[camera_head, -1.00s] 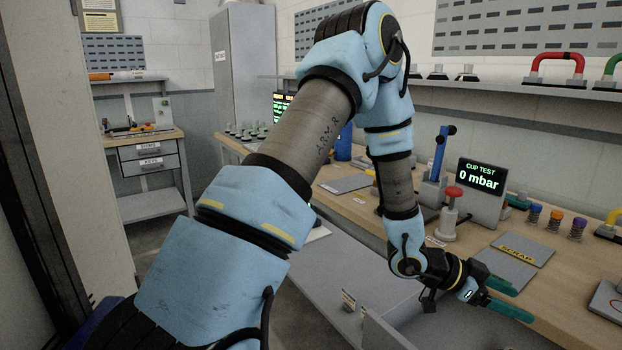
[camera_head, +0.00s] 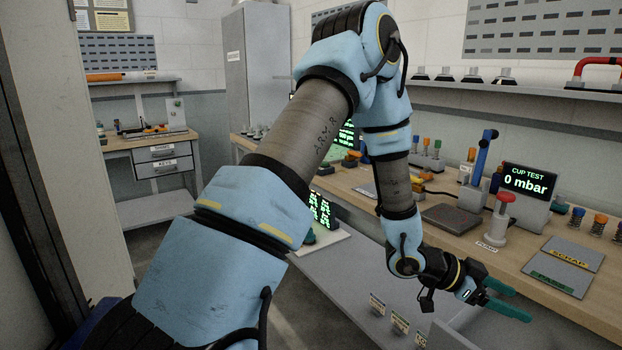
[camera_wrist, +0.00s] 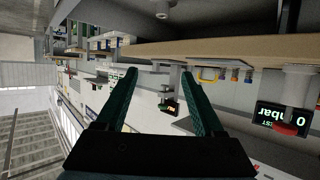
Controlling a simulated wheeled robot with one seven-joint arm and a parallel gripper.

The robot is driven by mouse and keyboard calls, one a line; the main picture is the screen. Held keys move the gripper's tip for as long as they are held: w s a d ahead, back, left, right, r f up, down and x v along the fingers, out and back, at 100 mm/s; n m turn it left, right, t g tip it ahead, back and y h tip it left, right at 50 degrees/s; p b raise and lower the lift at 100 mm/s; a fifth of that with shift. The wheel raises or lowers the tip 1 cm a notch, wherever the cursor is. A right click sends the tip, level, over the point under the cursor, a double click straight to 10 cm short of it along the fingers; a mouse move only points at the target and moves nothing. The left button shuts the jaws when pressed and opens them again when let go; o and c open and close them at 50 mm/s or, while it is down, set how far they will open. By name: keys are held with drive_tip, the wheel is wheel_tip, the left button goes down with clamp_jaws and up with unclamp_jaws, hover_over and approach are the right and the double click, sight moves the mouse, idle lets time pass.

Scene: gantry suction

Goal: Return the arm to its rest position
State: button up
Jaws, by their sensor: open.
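My arm reaches up from the lower left of the head view, bends at the top and hangs down on the right. My gripper (camera_head: 508,298) is at its end, with green fingers spread apart and nothing between them. It is in front of the workbench (camera_head: 450,237), near the bench's front edge, pointing right. In the wrist view my gripper (camera_wrist: 156,95) also shows two open green fingers with a clear gap. The bench scene appears turned in that view.
The bench holds a CUP TEST display (camera_head: 528,182), a red-topped pump (camera_head: 499,215) and a SCRAP plate (camera_head: 571,254). A shelf (camera_head: 520,90) runs above. A tall grey cabinet (camera_head: 257,65) and a drawer bench (camera_head: 164,160) stand further back. Floor shows between the benches.

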drive_tip(key=w+a+n+t+y+b, duration=0.1)
drive_tip(key=w+a+n+t+y, duration=0.35)
drive_tip(key=w+a, duration=0.6)
drive_tip(key=w+a+n+t+y+b, duration=0.25)
drive_tip(key=w+a+n+y, duration=0.35)
drive_tip(key=a, duration=0.8)
drive_tip(key=s+a+n+y, duration=0.1)
drive_tip(key=s+a+n, duration=0.1)
drive_tip(key=a, duration=0.5)
drive_tip(key=s+a+r+n+g, duration=0.1)
drive_tip(key=s+a+n, duration=0.2)
drive_tip(key=a, duration=0.4)
drive_tip(key=s+a+r+n+g+y+b, duration=0.1)
drive_tip(key=s+a+n, duration=0.2)
drive_tip(key=a, duration=0.4)
drive_tip(key=shift+s+a+r+y, duration=0.25)
drive_tip(key=shift+s+y, duration=0.1)
drive_tip(key=shift+s, duration=0.3)
drive_tip(key=shift+s+n+g, duration=0.3)
drive_tip(key=shift+n, duration=0.05)
